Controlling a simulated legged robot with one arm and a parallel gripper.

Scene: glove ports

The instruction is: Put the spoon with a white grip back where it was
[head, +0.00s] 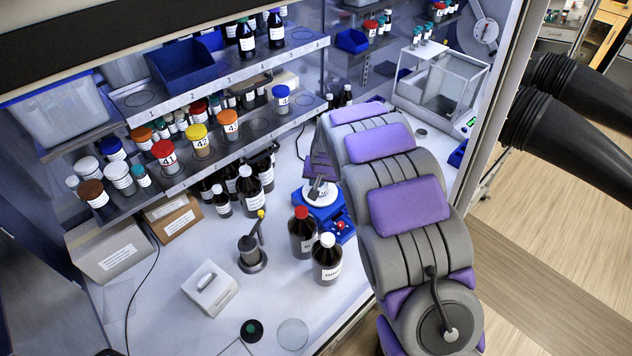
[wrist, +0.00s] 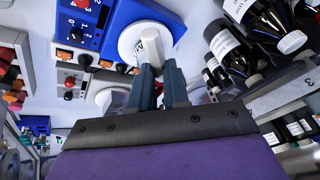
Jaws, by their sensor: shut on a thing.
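In the wrist view my gripper (wrist: 155,75) is shut on the white grip (wrist: 151,46) of the spoon. The grip stands out between the fingertips; I cannot make out the rest of the spoon. Behind it is the round white plate (wrist: 136,36) of a blue device. In the head view my gripper (head: 319,187) is over that white plate (head: 325,204), partly hidden by my arm, and the spoon cannot be made out there. I cannot tell which spot the spoon came from.
The blue device (head: 341,231) stands beside my arm. A red-capped bottle (head: 302,236), a white-capped bottle (head: 327,262) and a dark round-based stand (head: 252,262) are close in front. Shelves (head: 178,180) of jars line the left.

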